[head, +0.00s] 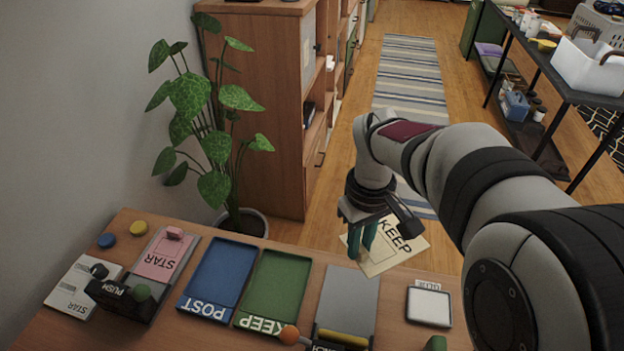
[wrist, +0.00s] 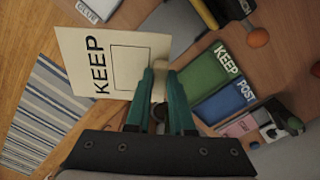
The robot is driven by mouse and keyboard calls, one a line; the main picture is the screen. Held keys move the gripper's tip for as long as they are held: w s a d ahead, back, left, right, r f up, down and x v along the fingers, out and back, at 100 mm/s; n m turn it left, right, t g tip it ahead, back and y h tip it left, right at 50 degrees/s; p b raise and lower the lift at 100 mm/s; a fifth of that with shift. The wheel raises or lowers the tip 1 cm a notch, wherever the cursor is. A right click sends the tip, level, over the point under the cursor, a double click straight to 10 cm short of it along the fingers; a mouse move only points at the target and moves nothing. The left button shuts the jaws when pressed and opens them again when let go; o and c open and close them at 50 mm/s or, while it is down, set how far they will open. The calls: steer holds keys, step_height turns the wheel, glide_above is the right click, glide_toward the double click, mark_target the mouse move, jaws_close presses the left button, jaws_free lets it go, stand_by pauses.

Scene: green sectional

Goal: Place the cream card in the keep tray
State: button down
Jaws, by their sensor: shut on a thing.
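The cream card (head: 386,244), printed KEEP, is held in my gripper (head: 361,238) above the back edge of the table. The card (wrist: 106,60) also shows in the wrist view, its near edge between the teal fingers of my gripper (wrist: 160,72). The fingers are shut on it. The keep tray (head: 273,285) is green, labelled KEEP on its front edge, and looks empty. It lies to the left of my gripper in the head view. In the wrist view the keep tray (wrist: 207,79) is right of the fingers.
The empty blue POST tray (head: 219,275) sits left of the keep tray. A grey plate (head: 348,294) with a yellow bar and an orange-knobbed lever (head: 290,335) is to its right. A white GLUE pad (head: 429,307) lies farther right. A potted plant (head: 212,115) stands behind the table.

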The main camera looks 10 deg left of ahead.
steer(key=s+a+f+n, duration=0.1)
steer(key=s+a+f, duration=0.1)
steer(key=a+f, duration=0.3)
steer(key=s+a+f+n, duration=0.1)
steer(key=a+f+n, duration=0.1)
steer(key=a+f, duration=0.4)
steer(key=s+a+f+n, duration=0.2)
steer(key=a+f, duration=0.3)
steer(key=a, duration=0.2)
steer(key=shift+s+a+f, duration=0.3)
steer(key=shift+s+a, duration=0.05)
steer(key=shift+a, duration=0.05)
steer(key=shift+f, duration=0.1)
steer(key=shift+f, duration=0.2)
steer(key=shift+f, duration=0.25)
steer(key=c, duration=0.8)
jaws_free()
